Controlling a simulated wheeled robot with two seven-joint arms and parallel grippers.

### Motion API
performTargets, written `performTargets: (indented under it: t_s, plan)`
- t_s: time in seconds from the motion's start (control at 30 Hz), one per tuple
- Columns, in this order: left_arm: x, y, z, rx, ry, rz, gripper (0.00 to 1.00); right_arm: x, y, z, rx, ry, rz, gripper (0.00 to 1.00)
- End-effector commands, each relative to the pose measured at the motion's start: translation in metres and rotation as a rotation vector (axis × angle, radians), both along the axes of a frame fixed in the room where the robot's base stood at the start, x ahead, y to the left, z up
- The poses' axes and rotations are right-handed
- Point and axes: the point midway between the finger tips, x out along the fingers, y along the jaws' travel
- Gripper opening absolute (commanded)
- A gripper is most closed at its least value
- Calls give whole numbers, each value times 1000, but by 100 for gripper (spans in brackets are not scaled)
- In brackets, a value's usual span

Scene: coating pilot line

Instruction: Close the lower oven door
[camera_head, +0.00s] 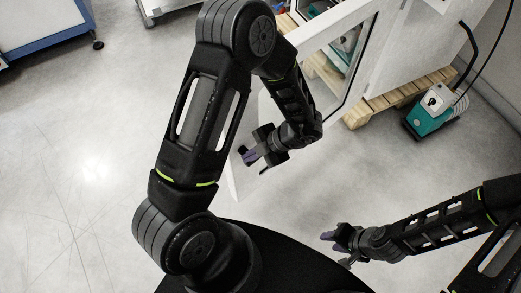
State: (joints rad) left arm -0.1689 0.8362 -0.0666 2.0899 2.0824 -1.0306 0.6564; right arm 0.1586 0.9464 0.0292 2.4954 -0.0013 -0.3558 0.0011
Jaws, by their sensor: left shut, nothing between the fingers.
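A white oven door (312,41) with a dark-framed window stands swung out from the white oven cabinet (392,58) at the upper right. A white panel edge (238,188) shows lower left, beside my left gripper; my arm hides how it joins the windowed part. My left gripper (254,163) is shut and empty, in front of this white panel; whether it touches cannot be told. My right gripper (335,250) is low in the picture, apart from the oven, with its fingers spread and nothing between them.
The oven rests on a wooden pallet (398,97). A teal and white pump (432,108) with a black hose stands on the floor to its right. A blue and white cabinet (50,30) is at the upper left. The floor at left is clear.

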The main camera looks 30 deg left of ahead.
Motion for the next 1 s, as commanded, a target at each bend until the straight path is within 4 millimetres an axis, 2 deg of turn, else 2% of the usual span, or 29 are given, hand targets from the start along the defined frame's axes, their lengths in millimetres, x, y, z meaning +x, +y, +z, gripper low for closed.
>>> performTargets:
  t_s: [0.03, 0.2, 0.77, 0.87, 1.0]
  plan:
    - [6, 9, 4, 2, -7, 4, 0, 0, 0, 4, 0, 0, 0, 36]
    - [11, 27, 3, 1, -6, 2, 0, 0, 0, 7, 0, 0, 0, 36]
    - [14, 34, 3, 0, -6, -1, 0, 0, 0, 7, 0, 0, 0, 36]
    - [14, 40, 3, 0, -5, -6, 0, 0, 0, 8, 0, 0, 0, 36]
    - [16, 58, 4, 1, -6, -22, 0, 0, 0, 9, 0, 0, 0, 36]
